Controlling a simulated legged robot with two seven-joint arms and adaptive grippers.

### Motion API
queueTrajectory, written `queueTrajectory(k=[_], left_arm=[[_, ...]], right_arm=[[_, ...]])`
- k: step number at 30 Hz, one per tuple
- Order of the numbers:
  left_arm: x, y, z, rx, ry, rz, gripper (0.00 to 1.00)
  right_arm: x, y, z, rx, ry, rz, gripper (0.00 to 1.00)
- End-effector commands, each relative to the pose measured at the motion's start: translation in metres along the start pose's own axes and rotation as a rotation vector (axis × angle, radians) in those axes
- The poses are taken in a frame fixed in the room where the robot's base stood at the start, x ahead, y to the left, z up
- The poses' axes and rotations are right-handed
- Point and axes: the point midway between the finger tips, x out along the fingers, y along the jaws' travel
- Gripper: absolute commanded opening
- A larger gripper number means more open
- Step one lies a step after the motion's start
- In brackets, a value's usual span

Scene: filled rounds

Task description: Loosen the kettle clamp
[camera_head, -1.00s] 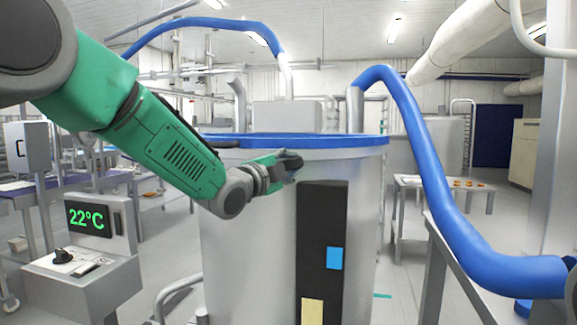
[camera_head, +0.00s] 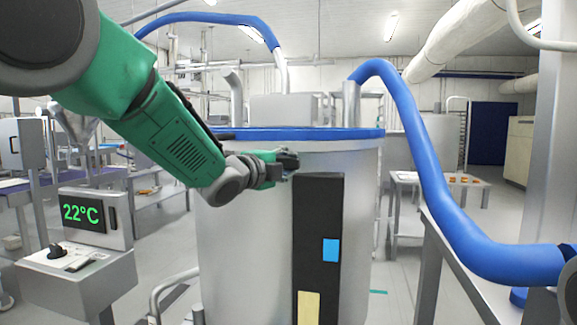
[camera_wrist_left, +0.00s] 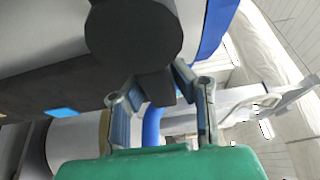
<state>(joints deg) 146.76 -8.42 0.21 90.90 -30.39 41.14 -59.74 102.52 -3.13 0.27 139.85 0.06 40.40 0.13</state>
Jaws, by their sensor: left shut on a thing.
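The kettle (camera_head: 235,240) is a large grey steel vessel with a blue rim, upright in the middle of the head view. A black panel (camera_head: 318,225) runs down its front. My left gripper (camera_head: 287,160) is at the front of the kettle, just below the rim and above the panel. In the left wrist view, its fingers (camera_wrist_left: 155,88) are shut on the dark stem of the kettle clamp (camera_wrist_left: 135,30), which has a round black head. In the head view the fingers mostly hide the clamp. My right gripper is not in view.
A blue hose (camera_head: 425,160) arches down at the right of the kettle. A control box (camera_head: 82,265) reading 22°C stands at the left. A metal table (camera_head: 437,182) with small orange items stands behind at the right. Curved metal pipework (camera_head: 168,290) is low beside the kettle.

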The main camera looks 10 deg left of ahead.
Motion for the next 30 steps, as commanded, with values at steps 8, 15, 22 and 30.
queueTrajectory(k=[8, 15, 22, 30], left_arm=[[0.0, 0.007, -0.002, 0.0, 0.003, 0.013, 0.41], [-0.002, 0.005, -0.001, -0.001, 0.001, 0.009, 0.41], [-0.033, 0.003, -0.001, -0.001, 0.0, 0.008, 0.41], [-0.09, 0.005, -0.001, -0.001, 0.001, 0.011, 0.41]], right_arm=[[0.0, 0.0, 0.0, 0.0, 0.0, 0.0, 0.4], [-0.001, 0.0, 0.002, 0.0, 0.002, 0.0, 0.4], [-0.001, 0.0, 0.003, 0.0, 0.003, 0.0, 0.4], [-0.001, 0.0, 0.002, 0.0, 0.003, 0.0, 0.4]])
